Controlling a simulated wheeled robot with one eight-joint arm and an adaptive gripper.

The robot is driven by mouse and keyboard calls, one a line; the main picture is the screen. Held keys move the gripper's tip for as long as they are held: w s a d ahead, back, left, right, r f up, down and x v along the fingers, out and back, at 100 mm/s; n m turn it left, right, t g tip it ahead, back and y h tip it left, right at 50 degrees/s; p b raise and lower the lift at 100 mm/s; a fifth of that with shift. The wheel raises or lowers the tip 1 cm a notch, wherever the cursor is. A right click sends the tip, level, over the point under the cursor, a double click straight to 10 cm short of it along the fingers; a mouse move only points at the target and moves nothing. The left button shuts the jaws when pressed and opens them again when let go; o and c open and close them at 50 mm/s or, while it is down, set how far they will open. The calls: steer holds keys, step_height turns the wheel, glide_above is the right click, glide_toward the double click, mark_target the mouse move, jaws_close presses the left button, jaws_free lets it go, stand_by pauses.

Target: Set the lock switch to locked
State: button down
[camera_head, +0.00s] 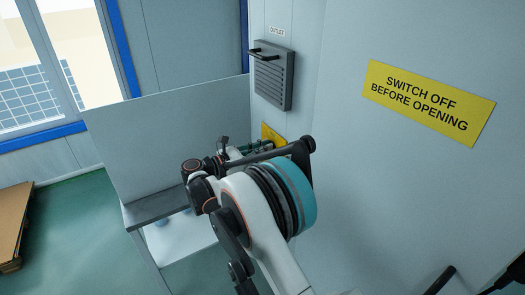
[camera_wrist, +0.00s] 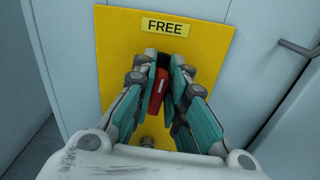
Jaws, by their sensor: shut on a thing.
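The lock switch shows in the wrist view as a red handle (camera_wrist: 157,90) on a yellow panel (camera_wrist: 117,35). A label reading "FREE" (camera_wrist: 165,27) sits at the top of the panel, above the handle. The handle points up toward the label with a slight tilt. My gripper (camera_wrist: 163,68) has its teal fingers on both sides of the handle and is shut on it. The fingers hide parts of the handle and the panel's lower middle. In the head view the yellow panel (camera_head: 270,135) shows only in part behind my arm, and the switch is hidden.
A grey louvred box labelled "OUTLET" (camera_head: 273,76) is on the wall above the panel. A yellow "SWITCH OFF BEFORE OPENING" sign (camera_head: 429,101) is at right. A pale partition (camera_head: 165,130) with a grey ledge stands left of my arm. A bar handle (camera_wrist: 298,48) shows at right.

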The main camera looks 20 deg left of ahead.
steer(key=m+b, duration=0.1)
steer(key=m, duration=0.1)
steer(key=m+b, duration=0.1)
steer(key=m, duration=0.1)
steer(key=shift+s+d+f, duration=0.15)
steer(key=shift+f, duration=0.05)
steer(key=m+b, duration=0.1)
steer(key=m, duration=0.2)
steer(key=m+b, duration=0.1)
steer(key=m, duration=0.2)
steer(key=m+b, duration=0.1)
steer(key=m, duration=0.2)
steer(key=shift+s+d+f, duration=0.2)
steer(key=shift+d+f, duration=0.05)
steer(key=shift+f, duration=0.05)
steer(key=shift+f+m+b, duration=0.15)
steer(key=shift+m+b, duration=0.25)
steer(key=shift+m, duration=1.6)
steer(key=c, duration=1.7)
jaws_free()
